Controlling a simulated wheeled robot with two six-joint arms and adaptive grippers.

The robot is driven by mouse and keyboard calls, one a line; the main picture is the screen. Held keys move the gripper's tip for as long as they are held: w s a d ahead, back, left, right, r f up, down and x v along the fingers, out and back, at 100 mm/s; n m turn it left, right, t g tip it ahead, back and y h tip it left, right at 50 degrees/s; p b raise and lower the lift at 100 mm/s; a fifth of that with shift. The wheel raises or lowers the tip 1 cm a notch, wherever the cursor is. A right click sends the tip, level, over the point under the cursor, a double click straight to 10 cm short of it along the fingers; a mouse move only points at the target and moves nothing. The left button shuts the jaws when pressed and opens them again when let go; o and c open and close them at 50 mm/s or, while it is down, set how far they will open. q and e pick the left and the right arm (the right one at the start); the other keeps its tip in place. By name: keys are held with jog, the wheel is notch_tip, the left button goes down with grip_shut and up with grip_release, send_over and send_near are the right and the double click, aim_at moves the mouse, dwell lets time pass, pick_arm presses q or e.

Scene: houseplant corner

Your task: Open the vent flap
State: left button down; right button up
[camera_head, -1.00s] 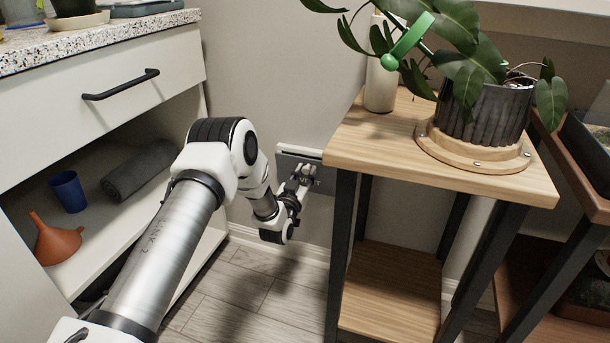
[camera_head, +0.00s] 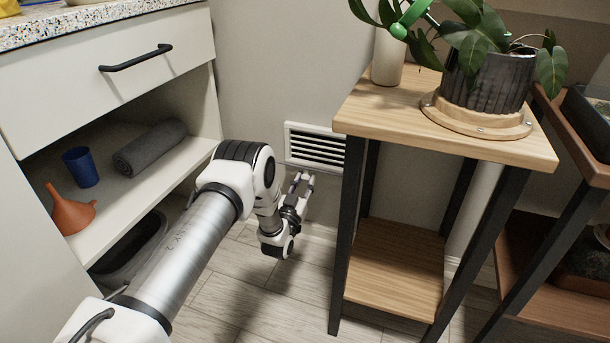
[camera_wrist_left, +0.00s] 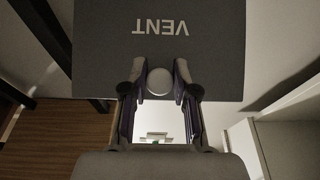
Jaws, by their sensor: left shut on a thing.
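The vent (camera_head: 317,147) is low on the wall between the cabinet and the plant stand. Its dark slats show inside a white frame. The grey vent flap (camera_wrist_left: 105,45) fills the top of the left wrist view, with the word VENT upside down. Its round pale knob (camera_wrist_left: 160,83) sits between the fingers of my left gripper (camera_wrist_left: 160,72), which is shut on it. In the head view my left gripper (camera_head: 302,182) is just below the vent frame, and I cannot make out the flap there. My right gripper is not in view.
The wooden plant stand (camera_head: 400,112) with black legs is close on the right and holds a potted plant (camera_head: 488,82). The open cabinet shelf (camera_head: 130,190) on the left holds a blue cup (camera_head: 81,167), an orange funnel (camera_head: 70,211) and a grey rolled cloth (camera_head: 150,147).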

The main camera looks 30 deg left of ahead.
pick_arm(q)
jog(key=shift+s+f, duration=0.1)
jog(key=shift+f, duration=0.5)
jog(key=c, duration=0.9)
grip_release()
jog(key=shift+f, duration=0.1)
